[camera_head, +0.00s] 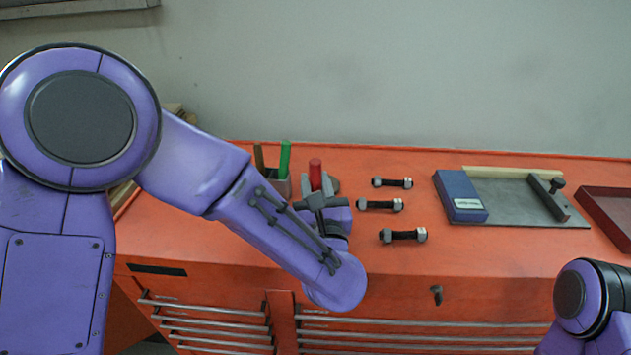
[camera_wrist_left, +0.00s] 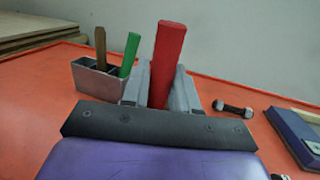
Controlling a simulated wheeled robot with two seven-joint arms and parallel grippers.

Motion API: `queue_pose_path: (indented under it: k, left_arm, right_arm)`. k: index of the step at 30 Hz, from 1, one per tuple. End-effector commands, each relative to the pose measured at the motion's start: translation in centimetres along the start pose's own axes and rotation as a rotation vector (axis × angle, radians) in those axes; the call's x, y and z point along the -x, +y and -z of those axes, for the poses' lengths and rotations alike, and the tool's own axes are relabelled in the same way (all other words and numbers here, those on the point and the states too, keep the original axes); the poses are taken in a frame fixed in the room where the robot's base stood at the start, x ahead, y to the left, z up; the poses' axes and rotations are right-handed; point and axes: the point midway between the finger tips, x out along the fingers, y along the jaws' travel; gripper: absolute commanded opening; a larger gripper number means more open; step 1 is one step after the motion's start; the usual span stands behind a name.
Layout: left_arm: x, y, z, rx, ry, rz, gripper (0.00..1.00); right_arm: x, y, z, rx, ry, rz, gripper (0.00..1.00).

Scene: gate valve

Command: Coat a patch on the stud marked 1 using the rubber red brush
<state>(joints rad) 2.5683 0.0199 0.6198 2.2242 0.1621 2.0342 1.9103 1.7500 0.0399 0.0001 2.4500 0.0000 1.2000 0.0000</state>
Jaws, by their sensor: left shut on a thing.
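The red brush (camera_head: 315,174) stands roughly upright in my left gripper (camera_head: 318,188), which is shut on it. The left wrist view shows its red handle (camera_wrist_left: 168,60) rising between the grey fingers; its lower end is hidden. Three dark studs with grey nuts lie to the right of the gripper: a far one (camera_head: 392,183), a middle one (camera_head: 379,205) and a near one (camera_head: 403,236). No number is readable on them, so I cannot tell which is marked 1. One stud (camera_wrist_left: 233,109) shows in the left wrist view. My right gripper is out of view.
A grey holder (camera_wrist_left: 97,82) left of the gripper contains a green handle (camera_head: 285,158) and a brown handle (camera_head: 259,157). On the right, a blue box (camera_head: 458,192) sits on a grey plate (camera_head: 512,205), beside a dark red tray (camera_head: 612,208). The orange top is clear around the studs.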

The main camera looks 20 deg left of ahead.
Motion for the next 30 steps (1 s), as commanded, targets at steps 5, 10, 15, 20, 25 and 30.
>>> queue_pose_path:
  k: [5, 10, 15, 20, 25, 30]
  left_arm:
    - [-0.02, 0.0, -0.09, 0.001, 0.0, 0.0, 0.0]
    - [-0.02, 0.0, -0.1, 0.001, 0.0, 0.0, 0.0]
    - [-0.02, 0.0, -0.07, 0.001, 0.0, 0.0, 0.0]
    - [0.0, 0.0, 0.1, 0.001, 0.0, 0.0, 0.0]
    - [0.02, 0.0, 0.29, 0.001, 0.0, 0.0, 0.0]
    - [0.04, 0.0, 0.47, 0.001, 0.0, 0.0, 0.0]
  right_arm:
    - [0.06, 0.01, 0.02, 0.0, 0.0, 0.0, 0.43]
    - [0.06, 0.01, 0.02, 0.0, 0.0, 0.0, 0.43]
    - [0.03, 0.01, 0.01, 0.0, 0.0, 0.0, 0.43]
    - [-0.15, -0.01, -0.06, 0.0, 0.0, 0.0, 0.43]
    - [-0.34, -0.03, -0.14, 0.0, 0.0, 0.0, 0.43]
    - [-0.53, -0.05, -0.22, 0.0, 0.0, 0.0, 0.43]
